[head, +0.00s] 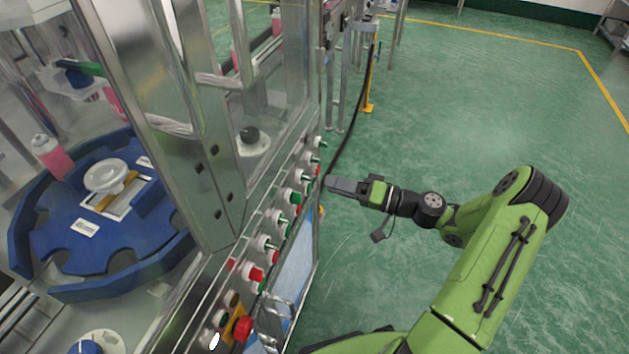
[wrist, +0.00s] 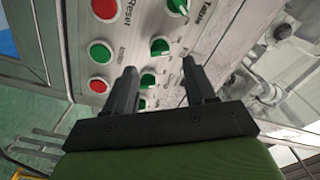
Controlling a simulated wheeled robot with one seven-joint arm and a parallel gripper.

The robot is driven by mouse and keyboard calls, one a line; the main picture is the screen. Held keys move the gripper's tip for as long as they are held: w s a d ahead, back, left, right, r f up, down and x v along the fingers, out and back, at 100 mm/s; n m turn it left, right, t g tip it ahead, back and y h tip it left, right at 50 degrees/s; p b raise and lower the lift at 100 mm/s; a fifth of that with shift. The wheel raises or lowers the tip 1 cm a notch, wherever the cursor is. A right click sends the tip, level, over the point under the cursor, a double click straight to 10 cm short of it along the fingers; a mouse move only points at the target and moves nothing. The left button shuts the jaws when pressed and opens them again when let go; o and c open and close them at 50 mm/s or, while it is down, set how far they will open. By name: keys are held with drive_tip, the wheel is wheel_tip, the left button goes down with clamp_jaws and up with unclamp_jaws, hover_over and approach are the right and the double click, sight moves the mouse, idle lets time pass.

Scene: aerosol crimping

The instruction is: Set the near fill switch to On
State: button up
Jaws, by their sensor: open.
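The control panel shows in the head view as a slanted row of green switches (head: 281,222) and red buttons (head: 256,273) along the machine's edge. In the wrist view one green switch (wrist: 147,80) lies between my finger lines, beyond the tips. Another green switch (wrist: 159,46) sits above it. The small labels are blurred, so I cannot tell which is the near fill switch or its setting. My gripper (head: 332,184) is open and empty, pointing at the panel from its right side. It also shows in the wrist view (wrist: 158,68), its fingers apart on both sides of the switch column.
A red button labelled Reset (wrist: 105,8) and a green switch labelled Table (wrist: 178,5) are at the top of the wrist view. A red knob on a yellow base (head: 242,328) stands at the panel's near end. The green floor (head: 460,110) to the right is clear.

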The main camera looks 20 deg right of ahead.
sight(311, 179)
drive_tip(key=x, duration=0.5)
drive_tip(key=shift+w+a+b, duration=0.25)
drive_tip(key=shift+a+b, duration=0.05)
drive_tip(key=shift+a, duration=0.05)
clamp_jaws()
